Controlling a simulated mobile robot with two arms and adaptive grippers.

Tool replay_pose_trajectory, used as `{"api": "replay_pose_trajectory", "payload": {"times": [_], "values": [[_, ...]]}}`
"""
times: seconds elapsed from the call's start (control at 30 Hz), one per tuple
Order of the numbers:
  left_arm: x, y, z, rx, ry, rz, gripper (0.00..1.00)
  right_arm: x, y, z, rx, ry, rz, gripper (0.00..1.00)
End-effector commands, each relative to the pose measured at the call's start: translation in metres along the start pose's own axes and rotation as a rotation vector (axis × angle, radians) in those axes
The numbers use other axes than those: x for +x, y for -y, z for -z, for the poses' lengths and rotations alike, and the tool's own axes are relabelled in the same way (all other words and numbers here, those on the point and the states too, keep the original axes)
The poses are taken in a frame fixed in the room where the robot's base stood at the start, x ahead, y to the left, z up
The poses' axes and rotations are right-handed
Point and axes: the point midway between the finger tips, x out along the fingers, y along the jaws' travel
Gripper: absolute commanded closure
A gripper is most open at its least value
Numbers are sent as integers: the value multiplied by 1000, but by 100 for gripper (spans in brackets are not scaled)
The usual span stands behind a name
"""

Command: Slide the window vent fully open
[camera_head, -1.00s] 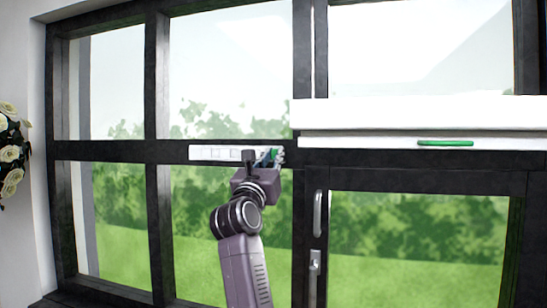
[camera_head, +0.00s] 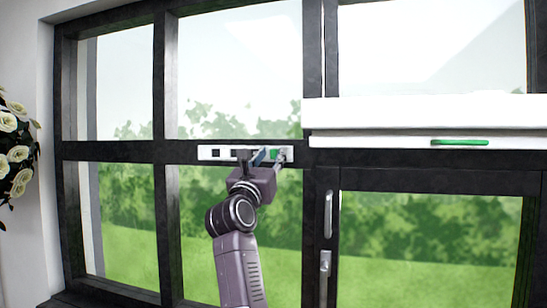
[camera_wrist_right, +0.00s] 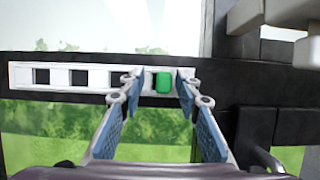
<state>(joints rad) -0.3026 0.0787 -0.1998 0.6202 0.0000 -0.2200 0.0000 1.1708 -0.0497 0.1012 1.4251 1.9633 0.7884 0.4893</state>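The window vent (camera_head: 205,153) is a white strip on the dark crossbar of the window frame. It shows a row of dark square slots, also seen in the right wrist view (camera_wrist_right: 97,78). Its green tab (camera_wrist_right: 163,83) is near the strip's right end. My right gripper (camera_wrist_right: 160,88) is open, with one fingertip to each side of the tab; a gap shows on the tab's left, and contact on the right cannot be told. In the head view, my right gripper (camera_head: 271,155) partly hides the tab (camera_head: 275,153). My left gripper is out of view.
A white blind (camera_head: 430,112) with a green handle (camera_head: 460,142) sits right of the vent. Window handles (camera_head: 327,214) are on the dark frame below it. White flowers (camera_head: 18,153) hang at the far left.

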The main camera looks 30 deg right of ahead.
Motion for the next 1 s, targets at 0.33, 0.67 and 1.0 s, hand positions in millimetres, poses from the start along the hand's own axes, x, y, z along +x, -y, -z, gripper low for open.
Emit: {"api": "replay_pose_trajectory", "payload": {"times": [0.33,0.67,1.0], "values": [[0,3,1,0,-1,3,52,-5,1,1,1,-1,3,68],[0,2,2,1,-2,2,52,-66,-3,2,2,-3,-2,68],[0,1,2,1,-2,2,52,-117,-4,1,-1,-1,-1,68]]}}
